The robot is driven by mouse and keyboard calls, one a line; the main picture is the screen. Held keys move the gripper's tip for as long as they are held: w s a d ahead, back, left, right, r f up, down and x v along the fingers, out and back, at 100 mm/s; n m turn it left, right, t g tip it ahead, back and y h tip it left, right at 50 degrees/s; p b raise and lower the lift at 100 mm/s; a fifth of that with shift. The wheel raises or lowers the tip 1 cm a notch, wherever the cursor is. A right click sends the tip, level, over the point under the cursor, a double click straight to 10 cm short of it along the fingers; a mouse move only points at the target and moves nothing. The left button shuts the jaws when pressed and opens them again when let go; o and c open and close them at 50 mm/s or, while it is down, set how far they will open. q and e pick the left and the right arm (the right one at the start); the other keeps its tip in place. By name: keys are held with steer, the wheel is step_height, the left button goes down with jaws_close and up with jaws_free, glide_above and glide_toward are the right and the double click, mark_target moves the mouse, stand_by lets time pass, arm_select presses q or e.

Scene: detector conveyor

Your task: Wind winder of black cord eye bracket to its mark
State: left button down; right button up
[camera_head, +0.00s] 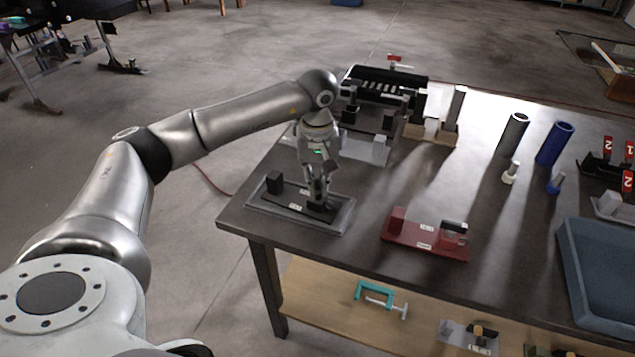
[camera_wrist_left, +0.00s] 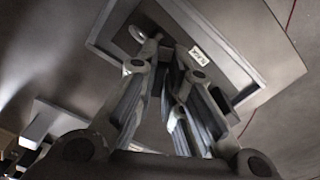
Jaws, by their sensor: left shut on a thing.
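The black cord eye bracket (camera_head: 285,195) lies on a grey tray (camera_head: 256,211) at the table's near left corner. It has an upright black block (camera_head: 274,183) at its left end and a small white label on its base. My left gripper (camera_head: 319,198) points down over the bracket's right end and is shut on its winder, which the fingers mostly hide. In the left wrist view the fingers (camera_wrist_left: 170,58) reach to the bracket (camera_wrist_left: 220,72), beside a light ring (camera_wrist_left: 137,33) and the label. I cannot make out the mark. My right gripper is not in view.
A red bracket (camera_head: 415,234) stands to the right on the dark table (camera_head: 360,205). Grey and black fixtures (camera_head: 375,145) stand close behind my gripper. Grey and blue tubes (camera_head: 555,145) and a blue bin (camera_head: 600,270) are farther right. Bare tabletop separates the tray and red bracket.

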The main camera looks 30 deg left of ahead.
mark_target(318, 186)
arm_select(q)
steer(key=shift+m+b, duration=0.35)
steer(key=shift+m, duration=0.25)
stand_by(3.7)
steer(key=c, duration=1.5)
jaws_free()
steer(key=shift+c, duration=0.2)
step_height(318, 186, up, 12)
